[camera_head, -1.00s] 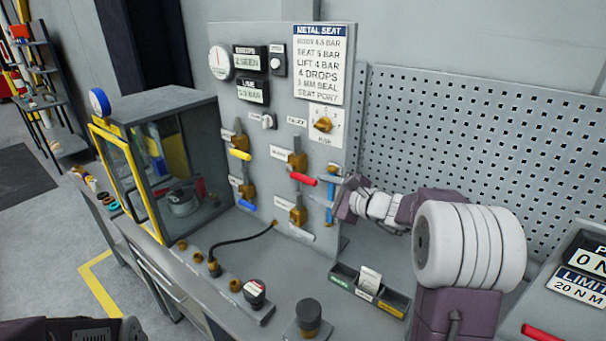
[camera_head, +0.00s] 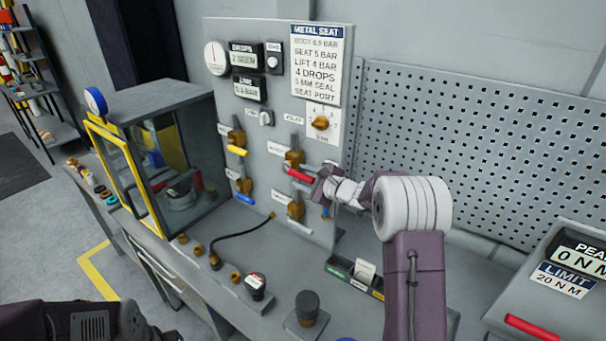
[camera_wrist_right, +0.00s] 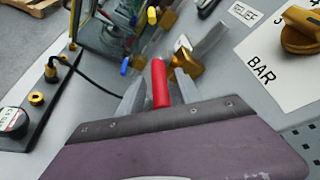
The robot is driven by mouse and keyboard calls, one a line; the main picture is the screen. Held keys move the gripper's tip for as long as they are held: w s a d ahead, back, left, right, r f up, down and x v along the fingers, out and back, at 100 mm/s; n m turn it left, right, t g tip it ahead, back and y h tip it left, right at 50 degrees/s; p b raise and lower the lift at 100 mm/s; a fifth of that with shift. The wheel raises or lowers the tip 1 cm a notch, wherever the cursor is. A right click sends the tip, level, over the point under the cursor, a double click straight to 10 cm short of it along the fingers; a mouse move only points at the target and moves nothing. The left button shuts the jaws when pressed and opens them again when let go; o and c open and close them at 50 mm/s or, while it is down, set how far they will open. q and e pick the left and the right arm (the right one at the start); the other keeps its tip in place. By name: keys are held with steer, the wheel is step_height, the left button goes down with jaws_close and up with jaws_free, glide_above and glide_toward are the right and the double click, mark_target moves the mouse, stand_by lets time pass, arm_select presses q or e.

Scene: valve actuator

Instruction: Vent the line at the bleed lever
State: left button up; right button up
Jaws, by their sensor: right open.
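The valve panel (camera_head: 282,100) stands on the bench with several brass valves and coloured lever handles. A red lever handle (camera_head: 299,175) sticks out from the brass valve (camera_head: 293,158) at the panel's right; its label is too blurred to read. My right gripper (camera_head: 316,182) is open at the red handle's free end. In the right wrist view the red handle (camera_wrist_right: 160,84) lies between my two spread fingers, with no clear grip on it. Yellow (camera_head: 237,151) and blue (camera_head: 245,199) handles are to the left. Of my left arm only a part shows at lower left; its gripper is out of frame.
A glass-sided cabinet with a yellow frame (camera_head: 127,167) stands left of the panel. A black hose (camera_head: 240,233) runs along the bench front of it. A pegboard (camera_head: 470,140) is behind.

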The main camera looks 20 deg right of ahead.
steer(key=shift+s, duration=0.15)
steer(key=shift+c, duration=0.3)
jaws_close()
stand_by(1.0)
